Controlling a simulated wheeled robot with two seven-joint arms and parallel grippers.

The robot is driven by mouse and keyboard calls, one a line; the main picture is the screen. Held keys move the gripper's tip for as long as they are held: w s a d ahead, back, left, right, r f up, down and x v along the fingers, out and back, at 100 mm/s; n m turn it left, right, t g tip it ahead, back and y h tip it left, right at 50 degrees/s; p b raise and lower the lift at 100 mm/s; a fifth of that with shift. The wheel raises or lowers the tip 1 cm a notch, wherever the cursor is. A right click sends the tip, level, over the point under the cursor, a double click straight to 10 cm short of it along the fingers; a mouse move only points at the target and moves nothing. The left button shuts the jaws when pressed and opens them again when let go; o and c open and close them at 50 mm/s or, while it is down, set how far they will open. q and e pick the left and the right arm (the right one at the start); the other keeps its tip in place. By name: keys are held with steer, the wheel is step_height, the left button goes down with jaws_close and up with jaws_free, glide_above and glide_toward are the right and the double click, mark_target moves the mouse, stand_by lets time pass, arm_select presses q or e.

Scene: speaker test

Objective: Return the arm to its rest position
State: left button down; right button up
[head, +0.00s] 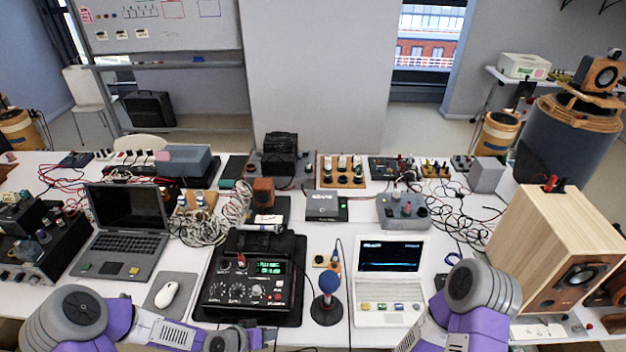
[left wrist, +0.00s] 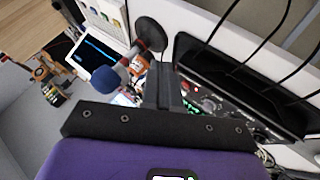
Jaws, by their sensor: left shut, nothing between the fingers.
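My left arm, purple, grey and white, comes in from the lower left of the head view. Its gripper (head: 262,338) is at the bottom edge, just in front of the black test instrument (head: 247,285) with a green display. In the left wrist view the left gripper's fingers (left wrist: 163,75) are together with nothing between them. My right arm (head: 470,300) shows at the lower right of the head view; its gripper is out of frame.
A blue-topped microphone (head: 328,283) stands right of the instrument, also in the left wrist view (left wrist: 106,80). A white laptop (head: 390,265), a grey laptop (head: 122,225), a mouse (head: 167,294) and a wooden speaker (head: 550,240) crowd the table. Loose cables lie about.

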arm_select(q)
steer(key=s+d+f+n+g+y+b, duration=0.2)
steer(key=s+f+g+b, duration=0.3)
steer(key=s+f, duration=0.8)
step_height(320, 180, down, 3)
steer(key=shift+s+d+f+n+y+b, duration=0.2)
steer(key=shift+d+n+y+b, duration=0.15)
steer(key=shift+n+b, duration=0.55)
arm_select(e)
step_height(320, 180, down, 8)
steer(key=w, duration=0.1)
arm_select(q)
steer(key=shift+w, duration=0.1)
arm_select(e)
steer(key=shift+f, duration=0.1)
